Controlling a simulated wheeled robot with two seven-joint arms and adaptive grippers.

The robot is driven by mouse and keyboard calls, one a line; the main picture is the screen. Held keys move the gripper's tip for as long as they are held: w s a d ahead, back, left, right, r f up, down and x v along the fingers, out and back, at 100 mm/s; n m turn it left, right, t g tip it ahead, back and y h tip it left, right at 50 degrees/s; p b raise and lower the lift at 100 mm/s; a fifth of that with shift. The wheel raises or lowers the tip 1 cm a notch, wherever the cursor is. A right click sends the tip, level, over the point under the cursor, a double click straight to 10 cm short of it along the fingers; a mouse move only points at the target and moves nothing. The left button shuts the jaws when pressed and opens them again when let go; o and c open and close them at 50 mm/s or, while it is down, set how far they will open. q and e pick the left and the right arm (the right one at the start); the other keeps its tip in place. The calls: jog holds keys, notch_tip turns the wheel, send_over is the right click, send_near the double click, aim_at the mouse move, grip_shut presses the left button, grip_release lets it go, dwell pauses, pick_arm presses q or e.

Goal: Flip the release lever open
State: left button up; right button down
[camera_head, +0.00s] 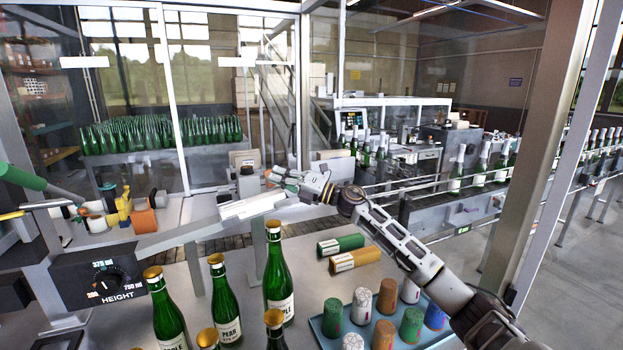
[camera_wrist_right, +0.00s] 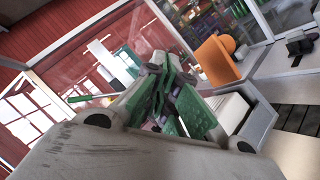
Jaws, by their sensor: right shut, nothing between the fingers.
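My right gripper (camera_head: 278,178) reaches in from the right in the head view, over the back edge of the bench. In the right wrist view its green-padded fingers (camera_wrist_right: 178,100) are shut with nothing held. A lever with a thick green handle (camera_head: 20,178) enters at the left edge of the head view, on the machine left of the gripper and well apart from it. A thin green bar (camera_wrist_right: 90,97) beyond the fingers in the wrist view may be the same lever. I cannot tell which part is the release lever. My left gripper is not in view.
Green bottles (camera_head: 277,275) stand in front. A blue tray (camera_head: 330,335) holds several capsule stacks.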

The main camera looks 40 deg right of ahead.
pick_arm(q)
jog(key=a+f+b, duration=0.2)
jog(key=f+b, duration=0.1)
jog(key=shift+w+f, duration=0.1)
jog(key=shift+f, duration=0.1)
pick_arm(e)
jog(key=s+d+r, duration=0.1)
jog(key=s+d, duration=0.4)
jog(key=s, duration=0.4)
jog(key=shift+r, duration=0.4)
dwell(0.4)
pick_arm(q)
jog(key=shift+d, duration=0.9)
pick_arm(e)
jog(key=shift+s+f, duration=0.1)
